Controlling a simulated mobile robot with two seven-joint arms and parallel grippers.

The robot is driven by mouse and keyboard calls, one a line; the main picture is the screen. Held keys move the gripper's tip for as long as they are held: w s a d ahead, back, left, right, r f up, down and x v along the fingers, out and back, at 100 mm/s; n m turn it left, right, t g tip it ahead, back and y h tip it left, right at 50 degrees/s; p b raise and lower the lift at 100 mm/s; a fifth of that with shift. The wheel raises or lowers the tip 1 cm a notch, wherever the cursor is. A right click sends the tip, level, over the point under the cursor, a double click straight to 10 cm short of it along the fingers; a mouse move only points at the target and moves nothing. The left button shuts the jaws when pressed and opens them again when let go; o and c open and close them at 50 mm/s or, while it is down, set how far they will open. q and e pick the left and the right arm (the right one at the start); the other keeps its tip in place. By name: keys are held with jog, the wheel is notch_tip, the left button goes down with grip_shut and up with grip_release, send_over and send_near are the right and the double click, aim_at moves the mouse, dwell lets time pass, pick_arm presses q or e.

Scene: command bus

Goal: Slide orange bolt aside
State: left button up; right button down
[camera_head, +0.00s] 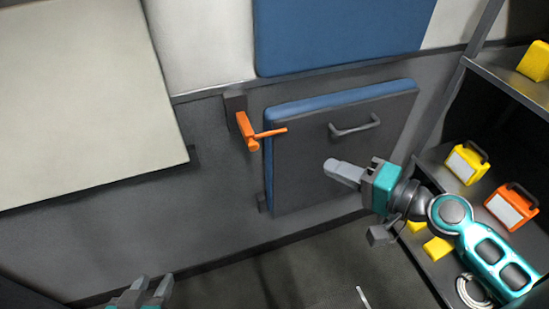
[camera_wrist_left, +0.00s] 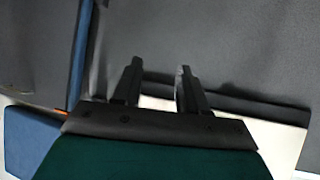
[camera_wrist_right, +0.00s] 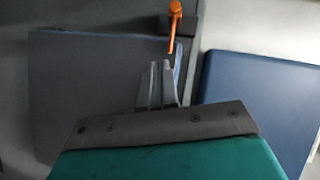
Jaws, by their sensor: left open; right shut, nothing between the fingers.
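The orange bolt (camera_head: 249,131) sits on a dark bracket on the wall, at the upper left corner of a grey door panel (camera_head: 310,180) with a blue edge. Its handle points right, over the panel's edge. The bolt also shows at the top of the right wrist view (camera_wrist_right: 174,22). My right gripper (camera_head: 330,167) is shut and empty in front of the panel, to the right of and below the bolt, apart from it. My left gripper (camera_head: 148,284) is open and empty at the lower left, far from the bolt; its fingers show in the left wrist view (camera_wrist_left: 158,84).
A grey handle (camera_head: 355,126) is on the panel. A pale table top (camera_head: 85,100) juts out at left. The floor below the panel is mostly clear.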

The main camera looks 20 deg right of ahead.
pick_arm(q)
jog(key=shift+w, duration=0.25)
pick_arm(e)
notch_tip(320, 180, up, 2)
jog(key=shift+w+m+y, duration=0.1)
jog(key=shift+m+y, duration=0.4)
jog(key=shift+y, duration=0.1)
jog(key=p, duration=0.3)
send_near(253, 139)
jog(key=w+d, duration=0.2)
jog(key=w, duration=0.1)
jog(key=a, duration=0.1)
jog(key=a+p, duration=0.1)
jog(key=a, duration=0.1)
jog(key=shift+w+a+f, duration=0.2)
jog(key=shift+w+a, duration=0.1)
jog(key=shift+w, duration=0.1)
pick_arm(q)
jog(key=shift+s+a+r, duration=0.6)
jog(key=shift+a+r, duration=0.05)
jog(key=shift+a, duration=0.25)
pick_arm(e)
jog(key=shift+a+f, duration=0.25)
jog(key=shift+a, duration=0.2)
